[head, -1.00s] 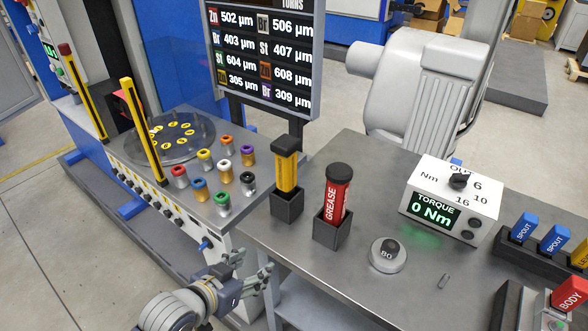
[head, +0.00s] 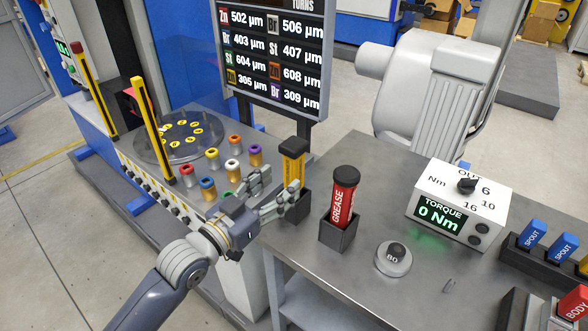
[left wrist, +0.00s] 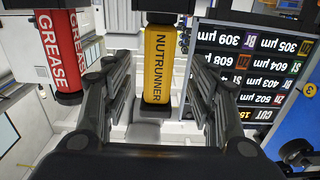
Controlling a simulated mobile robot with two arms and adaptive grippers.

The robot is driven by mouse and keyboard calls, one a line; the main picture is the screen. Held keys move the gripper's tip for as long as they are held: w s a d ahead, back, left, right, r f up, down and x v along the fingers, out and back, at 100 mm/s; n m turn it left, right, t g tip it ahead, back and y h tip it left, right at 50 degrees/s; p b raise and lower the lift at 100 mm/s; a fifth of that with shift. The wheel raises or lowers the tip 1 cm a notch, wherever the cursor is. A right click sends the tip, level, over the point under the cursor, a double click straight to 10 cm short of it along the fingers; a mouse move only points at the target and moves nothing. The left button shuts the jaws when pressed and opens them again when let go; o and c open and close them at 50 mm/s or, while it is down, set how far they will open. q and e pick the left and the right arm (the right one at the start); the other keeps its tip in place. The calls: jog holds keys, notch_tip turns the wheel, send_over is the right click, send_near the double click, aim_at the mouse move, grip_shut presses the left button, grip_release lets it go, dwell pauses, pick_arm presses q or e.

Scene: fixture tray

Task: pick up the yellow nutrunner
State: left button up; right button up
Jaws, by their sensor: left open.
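The yellow nutrunner (head: 292,164) with a black cap stands upright in a dark square holder (head: 297,207) at the left edge of the grey table. In the left wrist view the nutrunner (left wrist: 158,66) shows its label, between my open fingers. My left gripper (head: 279,190) is open beside the nutrunner, its fingers reaching toward it from the left. In the left wrist view the gripper (left wrist: 156,95) has a finger on each side, with no clear contact. My right gripper is not in view.
A red grease tube (head: 343,197) stands in its own holder close to the right of the nutrunner. A round grey knob (head: 393,259) and a torque box (head: 461,203) are farther right. Several coloured-cap cylinders (head: 234,170) and a display screen (head: 273,55) are behind.

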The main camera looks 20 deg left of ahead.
aim_at(288, 177)
pick_arm(q)
jog(key=shift+p+x, duration=0.7)
jog(key=shift+x, duration=2.4)
jog(key=shift+f, duration=0.15)
jog(key=shift+s, duration=0.1)
jog(key=shift+c, duration=0.5)
jog(key=c, duration=1.2)
jog(key=shift+o, duration=0.2)
